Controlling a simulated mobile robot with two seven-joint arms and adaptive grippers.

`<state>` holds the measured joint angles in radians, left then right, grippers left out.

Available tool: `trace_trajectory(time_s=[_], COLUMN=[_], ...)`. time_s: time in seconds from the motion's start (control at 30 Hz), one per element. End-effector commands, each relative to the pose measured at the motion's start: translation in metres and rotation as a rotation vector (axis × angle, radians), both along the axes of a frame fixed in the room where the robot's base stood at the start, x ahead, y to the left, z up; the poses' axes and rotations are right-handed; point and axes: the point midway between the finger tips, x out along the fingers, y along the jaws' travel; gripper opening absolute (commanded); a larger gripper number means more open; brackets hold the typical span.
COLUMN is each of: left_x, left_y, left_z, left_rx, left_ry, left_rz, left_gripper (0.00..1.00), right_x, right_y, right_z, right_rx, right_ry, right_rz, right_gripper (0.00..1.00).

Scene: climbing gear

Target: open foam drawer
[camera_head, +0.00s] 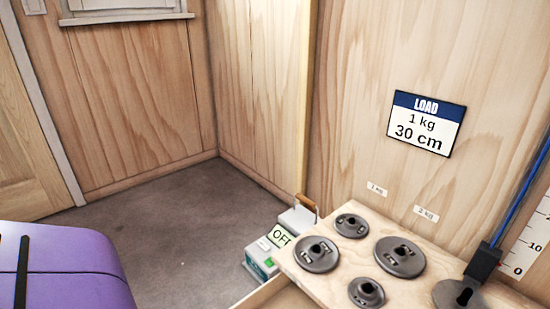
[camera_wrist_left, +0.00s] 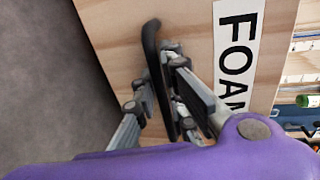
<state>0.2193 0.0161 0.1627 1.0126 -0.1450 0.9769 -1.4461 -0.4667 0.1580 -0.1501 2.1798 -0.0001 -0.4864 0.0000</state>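The foam drawer's pale wooden front (camera_wrist_left: 125,22) shows in the left wrist view, with a white label (camera_wrist_left: 238,50) whose visible letters read "FOA" and part of another. A long black handle (camera_wrist_left: 153,45) stands beside the label. My left gripper (camera_wrist_left: 160,95) is at the handle, its grey fingers spread apart on either side of it. I cannot tell whether either finger touches it. The purple body of my arm hides the lower part of the front. The drawer front and my left gripper do not show in the head view. My right gripper is in neither view.
A wooden bench top (camera_head: 325,288) carries several dark grey weight discs (camera_head: 400,256). A box with an "OFF" sign (camera_head: 262,262) stands by its left end. A load sign (camera_head: 425,124) hangs on the wall. Grey floor (camera_head: 175,245) is clear at the left.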

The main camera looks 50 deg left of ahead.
Motion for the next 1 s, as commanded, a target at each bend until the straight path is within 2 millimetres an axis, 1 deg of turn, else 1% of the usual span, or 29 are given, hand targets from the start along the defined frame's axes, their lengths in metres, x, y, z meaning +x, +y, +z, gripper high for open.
trace_trajectory(time_s=[0.3, 0.43, 0.57, 0.8, 0.9, 1.0], left_x=[-0.002, -0.011, -0.033, -0.083, -0.099, -0.11], left_y=[0.001, 0.001, 0.002, 0.003, 0.003, 0.004], left_z=[0.0, 0.001, 0.005, 0.016, 0.02, 0.022], left_rx=[0.001, 0.001, 0.0, 0.001, 0.0, 0.0], left_ry=[0.003, 0.004, 0.006, 0.005, 0.004, 0.003], left_rz=[0.001, 0.001, 0.001, 0.002, 0.001, 0.001], left_gripper=[0.17, 0.17, 0.17, 0.17, 0.17, 0.17], right_x=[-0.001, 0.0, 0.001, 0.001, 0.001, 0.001], right_y=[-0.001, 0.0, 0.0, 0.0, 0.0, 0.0], right_z=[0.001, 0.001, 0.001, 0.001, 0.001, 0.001], right_rx=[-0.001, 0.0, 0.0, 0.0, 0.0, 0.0], right_ry=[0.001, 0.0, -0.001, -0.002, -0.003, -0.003], right_rz=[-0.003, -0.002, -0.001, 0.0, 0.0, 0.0], right_gripper=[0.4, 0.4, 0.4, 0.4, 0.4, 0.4])
